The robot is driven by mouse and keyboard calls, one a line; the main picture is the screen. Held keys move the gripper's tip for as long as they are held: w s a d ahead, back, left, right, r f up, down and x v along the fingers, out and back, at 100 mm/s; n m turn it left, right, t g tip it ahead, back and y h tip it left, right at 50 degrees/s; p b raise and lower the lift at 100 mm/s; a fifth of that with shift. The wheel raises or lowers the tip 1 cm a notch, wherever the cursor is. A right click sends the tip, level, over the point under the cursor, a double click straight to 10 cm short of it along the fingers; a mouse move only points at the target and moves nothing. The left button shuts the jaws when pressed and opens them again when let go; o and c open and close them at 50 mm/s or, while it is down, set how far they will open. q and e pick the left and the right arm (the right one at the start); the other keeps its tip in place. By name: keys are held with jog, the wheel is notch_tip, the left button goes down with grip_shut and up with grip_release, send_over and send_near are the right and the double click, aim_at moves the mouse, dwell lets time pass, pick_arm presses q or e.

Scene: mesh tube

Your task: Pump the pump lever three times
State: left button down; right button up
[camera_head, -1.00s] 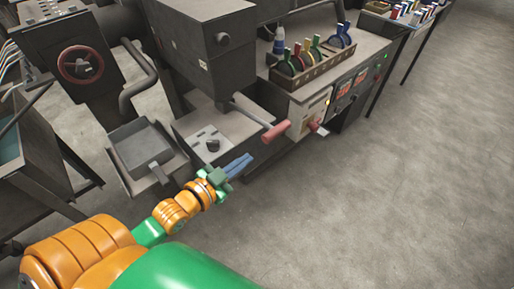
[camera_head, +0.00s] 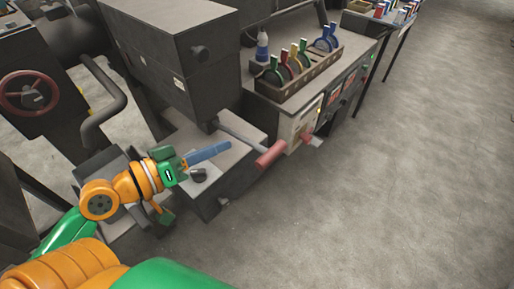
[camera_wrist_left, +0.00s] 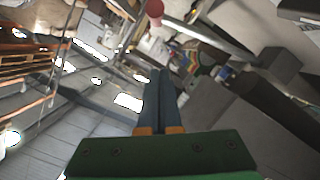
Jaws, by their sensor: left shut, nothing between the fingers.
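The pump lever is a grey rod with a red handle (camera_head: 270,154), sticking out to the right from the dark machine (camera_head: 178,60) in the head view. In the left wrist view the red handle (camera_wrist_left: 155,8) shows at the top edge. My left gripper (camera_head: 228,146) is shut and empty, its blue fingers together. In the head view it is left of the red handle and appears apart from it, over the grey box with a dark knob (camera_head: 198,175). The shut fingers (camera_wrist_left: 160,75) also show in the left wrist view. My right gripper is out of view.
A bench (camera_head: 292,98) at the back right carries a crate (camera_head: 300,77) of coloured tools and a bottle (camera_head: 262,44). A red wheel (camera_head: 28,92) and a bent pipe (camera_head: 105,105) stand at the left. The floor (camera_head: 400,190) on the right is clear.

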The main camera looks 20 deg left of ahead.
pick_arm(q)
jog(key=p, duration=0.3)
send_over(258, 149)
jog(key=s+a, duration=0.1)
jog(key=f, duration=0.2)
jog(key=shift+s+d+f, duration=0.25)
jog(key=shift+d+f, duration=0.05)
jog(key=shift+f, duration=0.25)
jog(key=shift+s+d+f, duration=0.2)
jog(key=shift+d+f, duration=0.1)
jog(key=shift+f, duration=0.25)
jog(key=shift+s+d+f, duration=0.2)
jog(key=shift+d+f, duration=0.1)
jog(key=shift+f, duration=0.1)
